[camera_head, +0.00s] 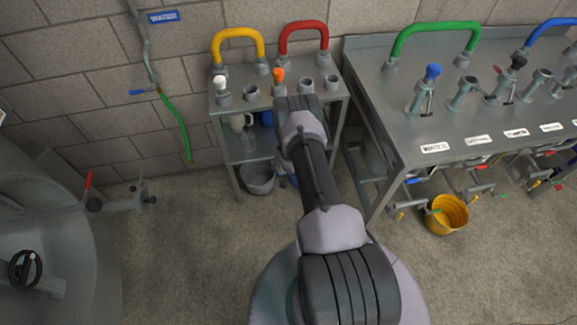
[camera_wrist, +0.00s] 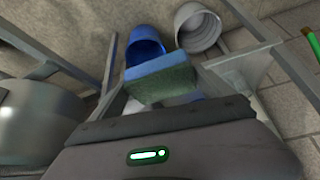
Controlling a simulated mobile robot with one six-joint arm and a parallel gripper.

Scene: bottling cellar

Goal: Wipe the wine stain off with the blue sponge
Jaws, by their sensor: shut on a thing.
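The blue sponge (camera_wrist: 160,80), with a blue edge and a green face, shows in the middle of the wrist view. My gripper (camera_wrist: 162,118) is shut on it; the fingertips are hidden. In the head view my arm hides the gripper and the sponge, and its far end is at the small steel trolley (camera_head: 225,112). The wine stain is not visible in either view.
Capped fittings stand on the trolley top, with yellow (camera_head: 238,38) and red (camera_head: 303,30) hoses. A grey bucket (camera_head: 257,180) stands low at the trolley. A steel bench (camera_head: 390,105) with a yellow bucket (camera_head: 447,222) beneath is right; a tank (camera_head: 60,245) is left.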

